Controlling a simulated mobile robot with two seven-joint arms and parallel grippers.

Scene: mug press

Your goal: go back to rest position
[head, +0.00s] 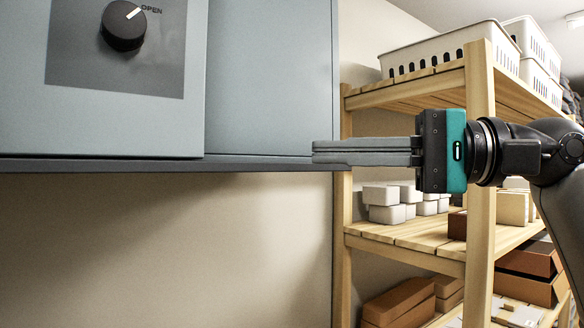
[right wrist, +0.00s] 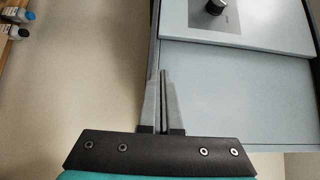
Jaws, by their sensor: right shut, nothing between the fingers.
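My right gripper (head: 316,152) comes in from the right in the head view, with its fingers together and nothing between them. Its fingertips point left, at the right end of the dark ledge under the grey-blue machine (head: 270,80). I cannot tell whether they touch it. The right wrist view shows the same closed fingers (right wrist: 163,74) beside the edge of the machine's panel (right wrist: 240,90). A black knob (head: 123,26) marked OPEN is on the machine's front. My left gripper is not in view.
A wooden shelf (head: 480,150) stands behind my right arm, with white baskets (head: 440,52) on top and white boxes (head: 388,205) and brown boxes (head: 400,300) below. The beige wall (head: 160,250) under the machine is bare. Small bottles (right wrist: 14,22) show at the wrist view's left edge.

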